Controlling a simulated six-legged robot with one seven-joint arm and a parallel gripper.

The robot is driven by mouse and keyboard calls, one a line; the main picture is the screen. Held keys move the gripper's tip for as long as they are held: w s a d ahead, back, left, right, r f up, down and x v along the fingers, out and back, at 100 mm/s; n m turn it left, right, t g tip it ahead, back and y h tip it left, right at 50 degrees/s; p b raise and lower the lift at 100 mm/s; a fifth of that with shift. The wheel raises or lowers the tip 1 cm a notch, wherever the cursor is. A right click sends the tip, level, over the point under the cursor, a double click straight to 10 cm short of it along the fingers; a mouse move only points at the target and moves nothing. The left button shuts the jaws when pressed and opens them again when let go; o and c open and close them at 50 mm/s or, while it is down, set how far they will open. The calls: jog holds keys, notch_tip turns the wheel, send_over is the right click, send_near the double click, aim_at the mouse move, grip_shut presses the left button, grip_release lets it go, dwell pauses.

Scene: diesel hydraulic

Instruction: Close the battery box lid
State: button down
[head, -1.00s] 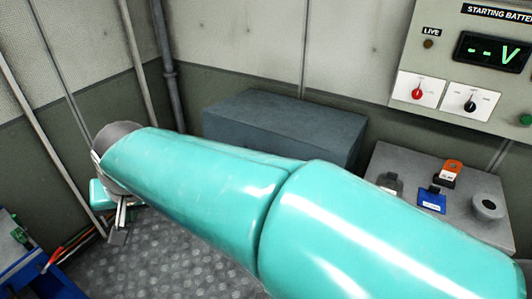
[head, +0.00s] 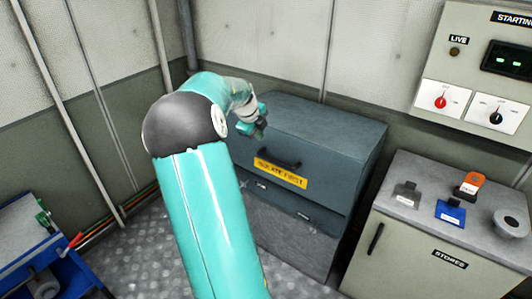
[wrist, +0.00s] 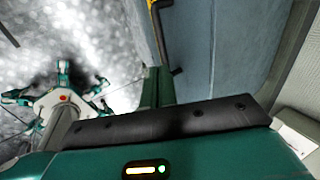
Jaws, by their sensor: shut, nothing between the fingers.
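The battery box (head: 340,135) is a dark blue-grey chest against the back wall in the head view. Its lid (head: 315,115) looks down, with a black handle (head: 278,158) and a yellow "ISOLATE FIRST" label (head: 280,173) on the front. I cannot tell whether a small gap remains under the lid. My gripper (head: 260,132) is shut and empty at the lid's left front corner, above the handle; contact is unclear.
A grey stores cabinet (head: 405,250) stands to the right with padlock-like items and a round knob on top. A control panel (head: 480,80) hangs above it. A blue bench (head: 35,250) with tools is at the lower left. Checkered floor lies between.

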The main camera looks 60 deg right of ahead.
aim_at(271, 158)
jog(key=x, duration=1.4)
jog(key=shift+f, duration=0.1)
